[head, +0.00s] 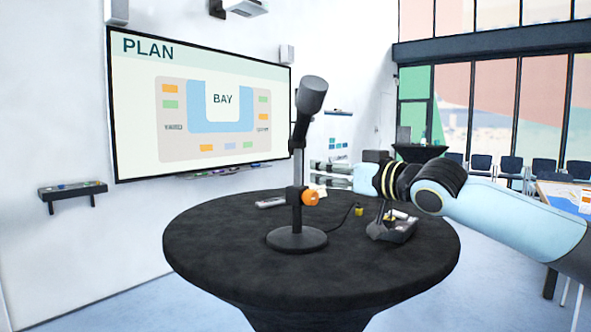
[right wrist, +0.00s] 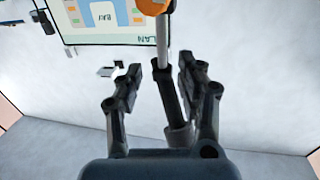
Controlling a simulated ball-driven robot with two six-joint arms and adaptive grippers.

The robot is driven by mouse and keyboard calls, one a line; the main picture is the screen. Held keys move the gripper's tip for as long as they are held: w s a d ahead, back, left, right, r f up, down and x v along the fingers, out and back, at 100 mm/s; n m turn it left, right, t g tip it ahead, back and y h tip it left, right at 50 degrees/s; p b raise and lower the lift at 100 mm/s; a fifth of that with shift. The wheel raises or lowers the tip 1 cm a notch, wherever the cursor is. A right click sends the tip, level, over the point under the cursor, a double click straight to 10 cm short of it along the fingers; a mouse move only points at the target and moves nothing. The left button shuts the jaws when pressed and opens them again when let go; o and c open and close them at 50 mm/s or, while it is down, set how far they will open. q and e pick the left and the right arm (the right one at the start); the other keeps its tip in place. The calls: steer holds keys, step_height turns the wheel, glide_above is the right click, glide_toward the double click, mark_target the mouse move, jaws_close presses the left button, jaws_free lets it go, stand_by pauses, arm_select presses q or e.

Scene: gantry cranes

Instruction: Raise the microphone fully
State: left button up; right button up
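The microphone (head: 312,93) is dark grey and tilted, atop an upright stand pole (head: 297,165) on a round black base (head: 297,240). An orange knob (head: 310,197) sits on the collar low on the pole. My right gripper (head: 322,172) is right of the pole, above the knob, its fingers pointing at the pole. In the right wrist view, which looks upside down, the right gripper (right wrist: 160,68) is open. The pole (right wrist: 162,48) shows between its fingers, nearer one of them; contact cannot be told. The knob (right wrist: 152,6) is at the top edge. My left gripper is not in view.
The round black table (head: 210,245) carries the stand, a small remote-like object (head: 271,202), a dark device (head: 392,227) under my right arm, and a small yellow item (head: 358,211). A wall screen (head: 135,130) hangs behind. The table's front is clear.

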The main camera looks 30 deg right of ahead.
mark_target(299, 163)
steer(key=w, duration=0.1)
steer(key=w+a, duration=0.1)
steer(key=w+r, duration=0.1)
steer(key=shift+w+a+r, duration=0.1)
steer(key=shift+w+a, duration=0.15)
steer(key=shift+w, duration=0.05)
steer(key=w, duration=0.3)
steer(key=shift+w, duration=1.15)
steer(key=shift+w+a+f, duration=0.1)
steer(key=shift+w+f, duration=0.1)
steer(key=shift+w, duration=0.1)
steer(key=shift+c, duration=0.7)
steer(key=shift+a, duration=0.1)
jaws_close()
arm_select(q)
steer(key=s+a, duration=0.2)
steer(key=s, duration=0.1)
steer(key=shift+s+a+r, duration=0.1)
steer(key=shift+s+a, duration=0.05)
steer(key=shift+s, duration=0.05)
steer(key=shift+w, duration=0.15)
arm_select(e)
steer(key=shift+w, duration=0.1)
